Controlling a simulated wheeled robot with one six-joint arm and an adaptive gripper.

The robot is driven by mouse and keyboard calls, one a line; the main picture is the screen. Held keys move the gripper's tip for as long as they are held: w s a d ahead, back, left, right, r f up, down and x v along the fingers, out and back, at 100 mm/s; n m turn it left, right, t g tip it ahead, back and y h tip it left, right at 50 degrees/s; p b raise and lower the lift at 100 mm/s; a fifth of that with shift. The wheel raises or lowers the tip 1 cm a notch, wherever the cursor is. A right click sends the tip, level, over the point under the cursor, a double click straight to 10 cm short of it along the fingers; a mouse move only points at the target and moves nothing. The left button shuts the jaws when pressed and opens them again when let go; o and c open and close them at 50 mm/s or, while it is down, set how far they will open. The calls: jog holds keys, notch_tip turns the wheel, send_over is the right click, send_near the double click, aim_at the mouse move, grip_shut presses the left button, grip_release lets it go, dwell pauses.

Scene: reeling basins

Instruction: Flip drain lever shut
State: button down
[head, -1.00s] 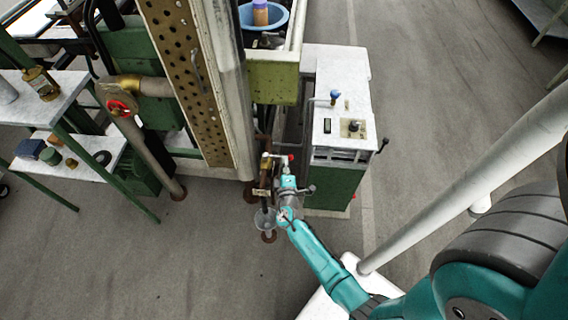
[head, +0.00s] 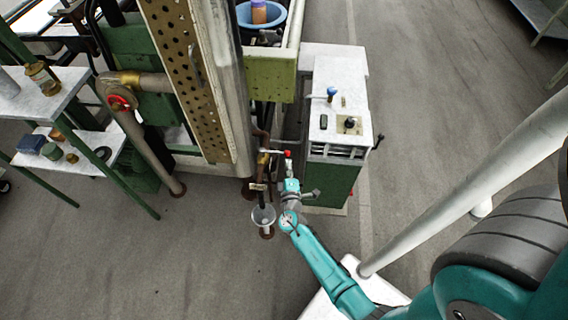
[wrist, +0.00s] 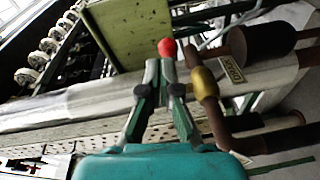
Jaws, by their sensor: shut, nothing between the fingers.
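The drain lever has a red ball knob (head: 287,153) and a pale handle that runs left to a brass valve (head: 262,158) on the brown drain pipe. In the wrist view the red knob (wrist: 167,47) shows just beyond my fingertips, and the brass valve body (wrist: 204,83) is to their right. My gripper (head: 289,170) is just below the knob in the head view. In the wrist view its fingers (wrist: 164,72) are together and hold nothing. They hide part of the handle, and I cannot tell whether they touch it.
A white-topped green cabinet (head: 340,90) stands close to the right of my gripper. A perforated beam (head: 190,75) rises at left. A label plate (wrist: 232,68) is near the valve. The floor in front is clear.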

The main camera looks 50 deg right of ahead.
jog(key=s+d, duration=0.2)
jog(key=s, duration=0.4)
jog(key=shift+s+d+r, duration=0.15)
jog(key=shift+s, duration=0.25)
jog(key=s+a+r+m+y, duration=0.1)
jog(key=s+a+y, duration=0.3)
jog(key=s+a, duration=0.5)
jog(key=s+a+m+y, duration=0.2)
jog(key=s+a+y, duration=0.3)
jog(key=a, duration=0.6)
jog(key=s+a+r+m+t+y, duration=0.1)
jog(key=s+a+r, duration=0.2)
jog(key=r, duration=0.4)
jog(key=s+a+r+m+t+y, duration=0.1)
jog(key=s+a+r, duration=0.2)
jog(key=s+r, duration=0.2)
jog(key=s+a+r+m+y, duration=0.1)
jog(key=s+a+r, duration=0.2)
jog(key=r, duration=0.8)
jog(key=shift+s+m+t+y, duration=0.3)
jog(key=shift+s+t, duration=0.1)
jog(key=shift+s, duration=0.05)
